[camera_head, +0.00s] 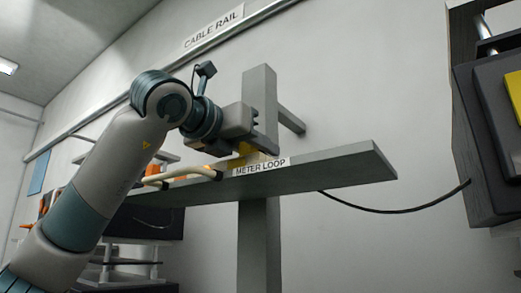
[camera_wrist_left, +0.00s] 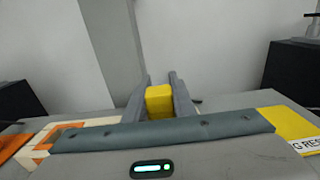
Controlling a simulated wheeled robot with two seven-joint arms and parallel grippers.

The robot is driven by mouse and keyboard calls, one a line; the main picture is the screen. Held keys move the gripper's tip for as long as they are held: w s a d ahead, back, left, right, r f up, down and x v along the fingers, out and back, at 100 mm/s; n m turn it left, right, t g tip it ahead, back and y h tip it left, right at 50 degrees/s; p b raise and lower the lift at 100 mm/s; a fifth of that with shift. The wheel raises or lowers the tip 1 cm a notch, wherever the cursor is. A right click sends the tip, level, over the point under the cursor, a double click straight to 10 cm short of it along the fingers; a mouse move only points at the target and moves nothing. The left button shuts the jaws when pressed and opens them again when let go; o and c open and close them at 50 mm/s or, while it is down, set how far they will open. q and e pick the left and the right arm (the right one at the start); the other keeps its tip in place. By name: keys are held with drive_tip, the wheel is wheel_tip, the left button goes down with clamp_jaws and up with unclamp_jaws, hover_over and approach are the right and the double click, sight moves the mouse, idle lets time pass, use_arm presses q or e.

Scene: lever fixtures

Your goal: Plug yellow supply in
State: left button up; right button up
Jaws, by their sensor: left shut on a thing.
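My left gripper (camera_head: 262,148) is over the grey shelf marked METER LOOP, close to the upright post. In the left wrist view its two fingers (camera_wrist_left: 160,88) are shut on a yellow block (camera_wrist_left: 159,102), which I take to be the yellow supply plug. A bit of yellow (camera_head: 241,151) shows beneath the gripper in the head view; the rest is hidden by it. No socket for it can be made out clearly. My right gripper is not in view.
A CABLE RAIL (camera_head: 215,40) runs along the wall.

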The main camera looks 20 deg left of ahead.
sight(244, 144)
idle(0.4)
use_arm(q)
drive_tip(key=o, duration=1.1)
drive_tip(key=shift+o, duration=0.2)
drive_tip(key=v, duration=0.1)
drive_tip(key=b+v, duration=0.1)
drive_tip(key=v, duration=0.1)
drive_tip(key=shift+f+b, duration=0.25)
drive_tip(key=shift+b, duration=0.05)
drive_tip(key=b+v, duration=0.3)
drive_tip(key=v, duration=1.1)
drive_tip(key=shift+s+r, duration=0.15)
drive_tip(key=shift+r, duration=0.1)
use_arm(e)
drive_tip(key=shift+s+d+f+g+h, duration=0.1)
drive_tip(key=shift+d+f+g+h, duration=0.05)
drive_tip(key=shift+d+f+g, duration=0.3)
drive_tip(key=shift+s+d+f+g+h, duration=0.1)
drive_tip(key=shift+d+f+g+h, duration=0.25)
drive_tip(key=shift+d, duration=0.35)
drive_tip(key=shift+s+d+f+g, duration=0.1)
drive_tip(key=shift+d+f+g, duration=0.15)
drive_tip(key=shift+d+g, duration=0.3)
